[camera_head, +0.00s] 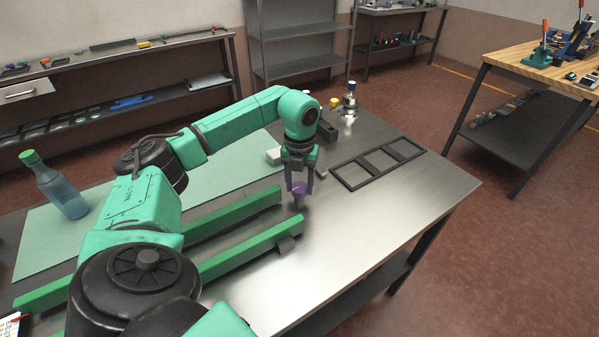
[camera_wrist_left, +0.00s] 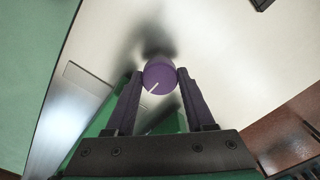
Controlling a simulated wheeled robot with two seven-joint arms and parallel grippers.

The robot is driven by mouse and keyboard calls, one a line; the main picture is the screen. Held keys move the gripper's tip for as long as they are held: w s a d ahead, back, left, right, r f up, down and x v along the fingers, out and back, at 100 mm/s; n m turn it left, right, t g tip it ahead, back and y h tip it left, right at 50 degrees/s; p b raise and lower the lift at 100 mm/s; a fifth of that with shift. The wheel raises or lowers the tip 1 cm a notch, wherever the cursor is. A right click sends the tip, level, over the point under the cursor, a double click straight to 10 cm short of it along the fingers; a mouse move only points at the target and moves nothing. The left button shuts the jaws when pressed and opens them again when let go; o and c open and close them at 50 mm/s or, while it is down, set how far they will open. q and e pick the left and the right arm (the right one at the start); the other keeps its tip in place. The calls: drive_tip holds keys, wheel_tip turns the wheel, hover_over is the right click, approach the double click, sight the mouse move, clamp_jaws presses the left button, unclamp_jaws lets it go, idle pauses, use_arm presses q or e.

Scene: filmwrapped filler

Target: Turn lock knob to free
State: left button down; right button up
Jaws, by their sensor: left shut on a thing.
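The lock knob (camera_head: 299,188) is a small purple round knob on a short grey post, standing on the metal table beside the ends of two green bars. In the left wrist view the knob (camera_wrist_left: 160,77) shows from above with a white pointer line running toward its lower left. My left gripper (camera_head: 300,187) points down over it, and its dark fingers touch the knob on both sides. In the left wrist view the gripper (camera_wrist_left: 160,80) is shut on the knob. The words or marks around the knob cannot be read. My right gripper is not in view.
Two green bars (camera_head: 240,252) run along the table (camera_head: 365,225) to the left of the knob. A black three-window frame (camera_head: 348,176) lies to the right. A blue bottle with a green cap (camera_head: 55,187) stands at left. The front right of the table is clear.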

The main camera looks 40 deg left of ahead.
use_arm(q)
drive_tip(key=shift+w+r, duration=0.15)
drive_tip(key=shift+r, duration=0.1)
drive_tip(key=shift+c, duration=1.3)
unclamp_jaws()
drive_tip(key=shift+f, duration=0.1)
wheel_tip(320, 180, up, 8)
drive_tip(key=shift+r+b, duration=0.1)
drive_tip(key=shift+b, duration=0.4)
wheel_tip(320, 180, up, 6)
drive_tip(key=r+p, duration=0.1)
drive_tip(key=p, duration=0.2)
hover_over(300, 186)
drive_tip(key=shift+f+b, duration=0.3)
drive_tip(key=shift+b, duration=0.05)
